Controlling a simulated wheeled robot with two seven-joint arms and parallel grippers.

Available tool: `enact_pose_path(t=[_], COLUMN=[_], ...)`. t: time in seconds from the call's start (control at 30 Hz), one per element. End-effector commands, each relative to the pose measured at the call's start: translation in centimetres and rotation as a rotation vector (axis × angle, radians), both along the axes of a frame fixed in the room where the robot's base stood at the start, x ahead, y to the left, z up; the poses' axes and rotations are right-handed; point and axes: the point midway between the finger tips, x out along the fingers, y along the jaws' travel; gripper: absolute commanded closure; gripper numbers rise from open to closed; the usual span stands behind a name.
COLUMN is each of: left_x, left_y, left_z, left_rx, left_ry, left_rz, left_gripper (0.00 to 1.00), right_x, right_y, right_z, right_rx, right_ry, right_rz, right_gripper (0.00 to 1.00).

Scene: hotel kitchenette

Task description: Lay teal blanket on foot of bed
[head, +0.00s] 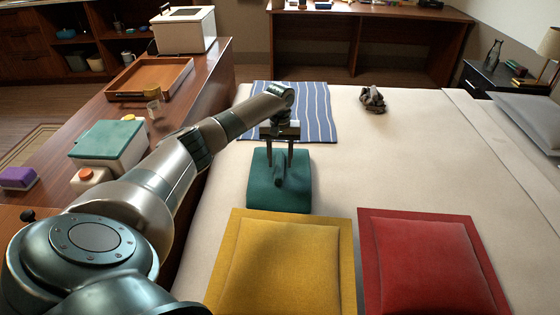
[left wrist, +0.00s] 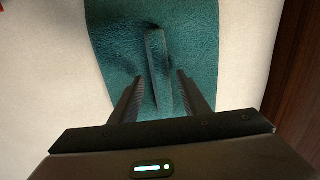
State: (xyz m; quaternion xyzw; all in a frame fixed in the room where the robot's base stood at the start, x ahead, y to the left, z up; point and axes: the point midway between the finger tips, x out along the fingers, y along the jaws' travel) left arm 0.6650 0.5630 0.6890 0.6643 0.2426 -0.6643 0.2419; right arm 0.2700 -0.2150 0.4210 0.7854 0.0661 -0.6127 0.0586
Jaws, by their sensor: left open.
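The teal blanket (head: 263,196) lies on the white bed (head: 360,165), in front of a blue striped cloth. It has a raised ridge in its middle. My left gripper (head: 280,172) is above the blanket, pointing down, with its fingers apart on either side of the ridge. In the left wrist view the blanket (left wrist: 115,45) fills the middle, and the ridge stands between the open fingertips of my left gripper (left wrist: 157,90). I cannot tell whether the fingers touch the cloth. My right gripper is not in view.
A yellow cushion (head: 285,265) and a red cushion (head: 430,262) lie at the near side of the bed. The blue striped cloth (head: 315,108) and a dark grey crumpled item (head: 372,98) lie farther back. A wooden counter (head: 215,85) with a tray (head: 150,78) runs along the left.

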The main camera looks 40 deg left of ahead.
Motion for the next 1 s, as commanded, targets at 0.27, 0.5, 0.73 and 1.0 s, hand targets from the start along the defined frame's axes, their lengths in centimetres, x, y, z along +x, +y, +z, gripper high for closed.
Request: enact_pose_path(t=[0.27, 0.5, 0.73, 1.0], left_x=[0.1, 0.1, 0.1, 0.0], left_y=[0.0, 0.0, 0.0, 0.0], left_z=[3.9, 8.2, 10.9, 11.7], left_rx=[-0.001, 0.0, 0.0, 0.0], left_ry=[-0.003, -0.004, -0.001, 0.0], left_rz=[0.0, 0.0, 0.001, 0.001], left_gripper=[0.58, 0.58, 0.58, 0.58], right_x=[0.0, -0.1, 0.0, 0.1], right_y=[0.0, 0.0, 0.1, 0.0], right_z=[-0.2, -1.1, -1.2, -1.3], right_rx=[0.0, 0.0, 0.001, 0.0], right_ry=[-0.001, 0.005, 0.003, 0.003], right_rz=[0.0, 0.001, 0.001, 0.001], right_gripper=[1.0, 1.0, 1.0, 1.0])
